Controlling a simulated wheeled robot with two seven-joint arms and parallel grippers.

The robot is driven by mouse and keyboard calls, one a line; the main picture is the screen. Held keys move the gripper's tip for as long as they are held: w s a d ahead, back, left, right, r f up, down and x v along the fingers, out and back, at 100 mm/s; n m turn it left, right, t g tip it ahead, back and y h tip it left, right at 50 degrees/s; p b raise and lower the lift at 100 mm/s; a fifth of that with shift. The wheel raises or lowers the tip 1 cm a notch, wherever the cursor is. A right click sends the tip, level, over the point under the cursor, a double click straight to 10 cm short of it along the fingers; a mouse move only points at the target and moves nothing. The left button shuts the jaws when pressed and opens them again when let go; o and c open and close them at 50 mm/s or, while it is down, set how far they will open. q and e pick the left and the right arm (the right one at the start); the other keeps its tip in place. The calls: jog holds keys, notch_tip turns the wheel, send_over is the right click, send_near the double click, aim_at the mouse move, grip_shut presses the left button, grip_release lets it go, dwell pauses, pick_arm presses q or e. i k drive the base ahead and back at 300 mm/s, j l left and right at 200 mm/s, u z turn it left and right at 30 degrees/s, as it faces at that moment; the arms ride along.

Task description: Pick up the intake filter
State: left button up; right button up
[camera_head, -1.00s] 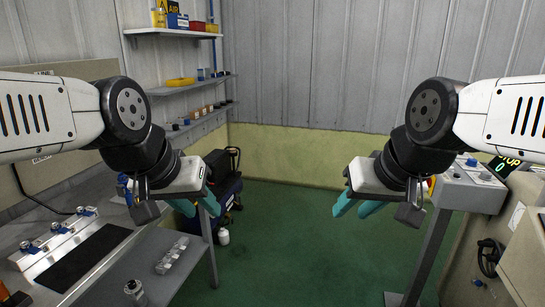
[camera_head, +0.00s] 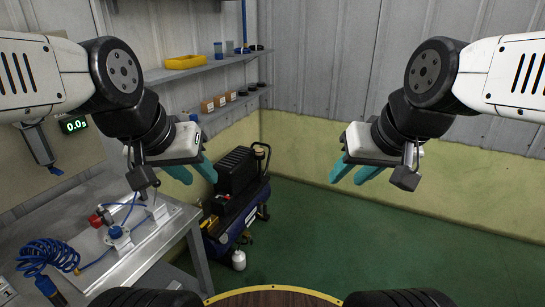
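I cannot pick out an intake filter for certain. A dark compressor (camera_head: 238,190) with a blue tank stands on the floor beyond the bench, and a small white bottle-like part (camera_head: 239,260) is at its base. My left gripper (camera_head: 193,171) hangs over the bench's far edge, left of the compressor in the picture. Its teal fingers are apart with nothing between them. My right gripper (camera_head: 353,172) hangs over the open floor to the right, its teal fingers also apart and empty.
The metal bench (camera_head: 190,222) at left holds a plate with red and blue fittings (camera_head: 110,226) and a coiled blue hose (camera_head: 50,254). Wall shelves carry a yellow tray (camera_head: 185,62) and small boxes (camera_head: 213,104). Green floor (camera_head: 330,235) is clear.

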aim_at(258, 152)
jog(key=i+l+u, duration=0.35)
jog(key=i, duration=0.55)
jog(key=i+l+u, duration=0.35)
jog(key=i+l, duration=0.3)
jog(key=i, duration=0.2)
jog(key=i+l+u, duration=0.3)
jog(key=i+l, duration=0.45)
